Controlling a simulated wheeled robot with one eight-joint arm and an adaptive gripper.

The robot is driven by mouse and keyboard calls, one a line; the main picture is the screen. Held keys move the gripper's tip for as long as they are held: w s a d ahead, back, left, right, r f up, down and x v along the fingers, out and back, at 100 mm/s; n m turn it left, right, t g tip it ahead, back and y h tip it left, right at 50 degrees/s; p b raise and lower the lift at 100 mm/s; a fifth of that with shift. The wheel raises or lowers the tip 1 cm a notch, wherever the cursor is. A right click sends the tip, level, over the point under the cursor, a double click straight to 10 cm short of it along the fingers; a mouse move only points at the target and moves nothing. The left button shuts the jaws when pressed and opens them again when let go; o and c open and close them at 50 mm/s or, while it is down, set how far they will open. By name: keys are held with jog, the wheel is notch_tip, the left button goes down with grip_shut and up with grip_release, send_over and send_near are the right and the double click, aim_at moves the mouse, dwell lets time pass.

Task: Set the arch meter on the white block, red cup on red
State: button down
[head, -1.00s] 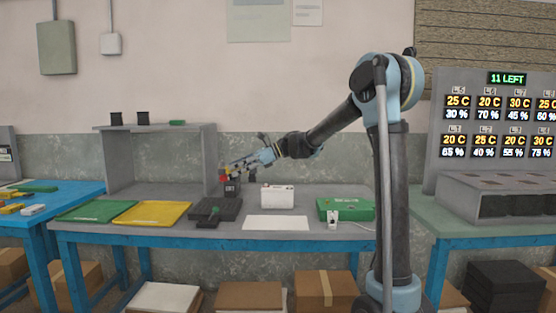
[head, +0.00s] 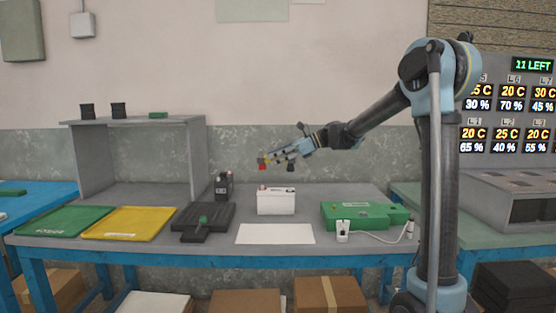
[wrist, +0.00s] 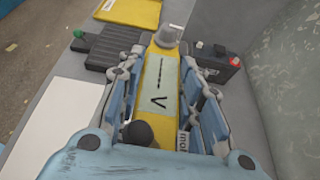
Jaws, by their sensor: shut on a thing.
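My gripper (head: 284,154) is shut on the arch meter, a yellow bar with a pale "V" label (wrist: 158,88) in the wrist view. The gripper holds it in the air above the white block (head: 276,203). In the head view the meter's red cup (head: 262,166) hangs at the left and its black cup (head: 291,168) at the right. The cups are clear of the block. A small red terminal shows on the block's top left. In the wrist view the block is mostly hidden under the meter and gripper; a corner with lettering (wrist: 183,141) shows.
A black block (head: 224,187) with a red terminal stands left of the white block. A black plate (head: 186,218), yellow tray (head: 130,222) and green tray (head: 65,220) lie further left. White paper (head: 275,234) lies in front. A green case (head: 352,215) stands right.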

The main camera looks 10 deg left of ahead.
jog(key=shift+f, duration=0.1)
jog(key=shift+f, duration=2.8)
jog(key=shift+s+f, duration=0.1)
jog(key=shift+f, duration=1.05)
jog(key=c, duration=1.1)
grip_release()
jog(key=shift+o, duration=0.2)
jog(key=v, duration=1.2)
